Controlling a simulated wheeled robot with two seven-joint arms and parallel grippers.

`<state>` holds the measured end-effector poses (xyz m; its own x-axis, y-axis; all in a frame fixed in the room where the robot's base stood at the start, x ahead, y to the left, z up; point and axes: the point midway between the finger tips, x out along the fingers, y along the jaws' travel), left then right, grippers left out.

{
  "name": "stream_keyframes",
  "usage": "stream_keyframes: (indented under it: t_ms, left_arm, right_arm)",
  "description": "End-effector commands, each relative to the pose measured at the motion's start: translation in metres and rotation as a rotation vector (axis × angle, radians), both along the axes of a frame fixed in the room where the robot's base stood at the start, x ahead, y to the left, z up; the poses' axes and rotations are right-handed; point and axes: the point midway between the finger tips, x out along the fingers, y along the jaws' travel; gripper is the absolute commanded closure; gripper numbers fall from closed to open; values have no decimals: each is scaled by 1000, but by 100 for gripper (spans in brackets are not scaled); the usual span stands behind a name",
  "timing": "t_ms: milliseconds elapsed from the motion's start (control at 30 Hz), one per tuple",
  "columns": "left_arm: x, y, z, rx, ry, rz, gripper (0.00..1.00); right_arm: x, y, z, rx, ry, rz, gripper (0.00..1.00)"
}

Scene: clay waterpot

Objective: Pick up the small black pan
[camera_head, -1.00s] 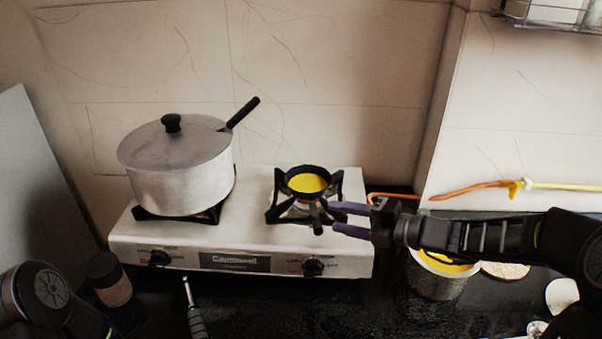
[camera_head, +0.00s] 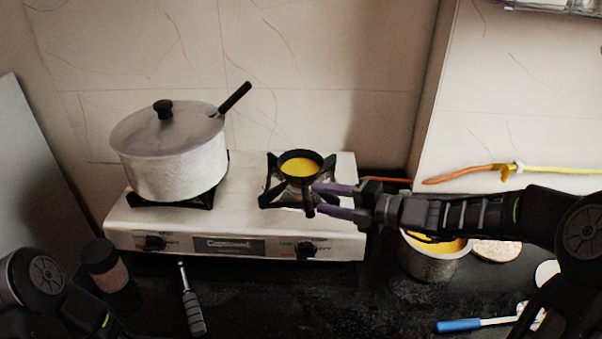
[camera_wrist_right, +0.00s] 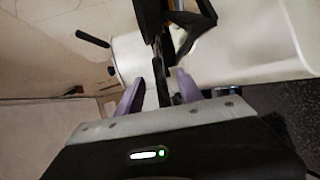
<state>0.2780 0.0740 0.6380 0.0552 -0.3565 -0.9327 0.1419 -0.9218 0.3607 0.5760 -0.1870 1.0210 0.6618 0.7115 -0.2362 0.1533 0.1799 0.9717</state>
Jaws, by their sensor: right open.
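The small black pan (camera_head: 300,178) stands upright on the right burner, with a yellow filling showing inside its rim. Its short black handle (camera_head: 309,202) points toward the front of the stove. My right gripper (camera_head: 314,198) is open, with its purple fingertips on either side of the handle. In the right wrist view, the dark handle (camera_wrist_right: 161,86) lies between the two fingers of the right gripper (camera_wrist_right: 160,88), with gaps beside it. The pan's body is only partly seen there, at the top edge. My left gripper is out of view.
A large lidded metal pot (camera_head: 178,168) stands on the left burner of the white stove (camera_head: 150,222). A metal container with yellow contents (camera_head: 430,262) stands right of the stove, below my right arm. A dark-lidded jar (camera_head: 103,265) and a black-handled tool (camera_head: 193,312) are in front.

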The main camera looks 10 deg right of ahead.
Motion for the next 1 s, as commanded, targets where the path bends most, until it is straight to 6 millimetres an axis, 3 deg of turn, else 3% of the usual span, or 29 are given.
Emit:
stream_keyframes:
  t_ms: [400,1000]
  left_arm:
    - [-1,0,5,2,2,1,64]
    - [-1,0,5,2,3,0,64]
  right_arm:
    - [32,36,-10,1,0,2,56]
    - [34,37,-11,0,0,0,56]
